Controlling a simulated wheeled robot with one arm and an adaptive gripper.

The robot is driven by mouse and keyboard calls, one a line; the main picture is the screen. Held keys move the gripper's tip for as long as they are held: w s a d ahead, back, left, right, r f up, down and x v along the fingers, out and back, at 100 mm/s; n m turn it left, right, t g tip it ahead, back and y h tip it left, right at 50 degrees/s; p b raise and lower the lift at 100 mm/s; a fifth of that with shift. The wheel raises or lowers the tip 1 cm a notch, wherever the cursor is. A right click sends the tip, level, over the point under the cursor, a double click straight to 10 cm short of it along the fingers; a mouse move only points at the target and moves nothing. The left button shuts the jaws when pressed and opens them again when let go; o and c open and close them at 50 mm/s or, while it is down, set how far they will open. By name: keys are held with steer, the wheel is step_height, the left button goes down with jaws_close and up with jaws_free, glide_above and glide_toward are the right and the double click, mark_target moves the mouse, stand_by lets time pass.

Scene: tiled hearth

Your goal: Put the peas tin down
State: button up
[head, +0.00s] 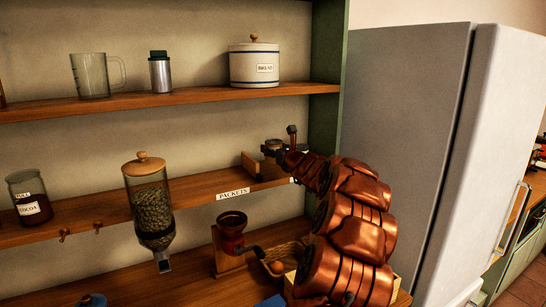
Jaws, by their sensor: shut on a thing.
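My gripper (276,153) is at the right end of the middle shelf, above the board by the "PACKETS" label. It is small and dark in the head view, and is shut on a small brownish tin (272,146), which I take to be the peas tin. Its label cannot be read. My arm hides part of this area, and I cannot tell whether the tin's base touches the shelf.
The middle shelf (205,187) has a wooden divider or box (251,164) just left of the tin. A bean dispenser (150,200) and cocoa jar (30,197) are further left. The green upright (326,60) and fridge (405,120) bound the right.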

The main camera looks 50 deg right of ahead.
steer(key=shift+w+d+f, duration=0.15)
steer(key=shift+w+d, duration=0.05)
steer(key=shift+w, duration=0.05)
steer(key=shift+a+f+p, duration=0.1)
steer(key=shift+f+p, duration=0.4)
steer(key=shift+f, duration=1.1)
steer(key=shift+f, duration=0.2)
steer(key=o, duration=1.5)
steer(key=shift+r, duration=0.1)
steer(key=shift+r, duration=0.15)
steer(key=b+v, duration=0.4)
steer(key=v, duration=0.8)
